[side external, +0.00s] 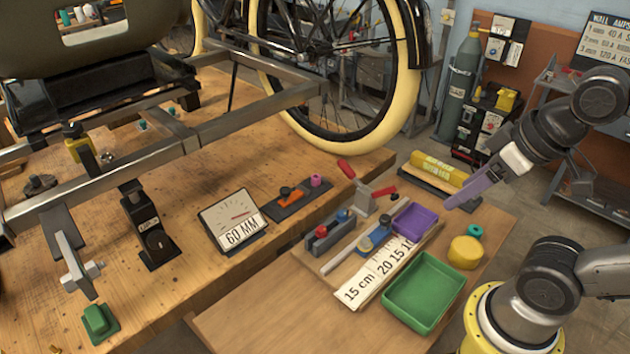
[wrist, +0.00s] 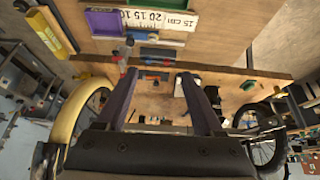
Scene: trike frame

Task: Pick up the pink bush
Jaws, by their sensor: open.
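The pink bush (side external: 316,180) is a small magenta cylinder. It stands at the right end of a dark strip-shaped holder (side external: 290,205) on the wooden bench, with an orange piece beside it. My gripper (side external: 462,200) has purple fingers and is in the air at the right, above the small side table and well apart from the bush. In the wrist view my gripper (wrist: 158,74) is open, with nothing between its fingers. The bush is too small to make out clearly in the wrist view.
A red-handled clamp (side external: 362,190), a purple tray (side external: 415,222), a green tray (side external: 424,292) and a yellow round piece (side external: 465,252) stand between my gripper and the bush or nearby. A 60 MM gauge card (side external: 235,222) is left of the holder. The trike frame (side external: 240,120) rises behind.

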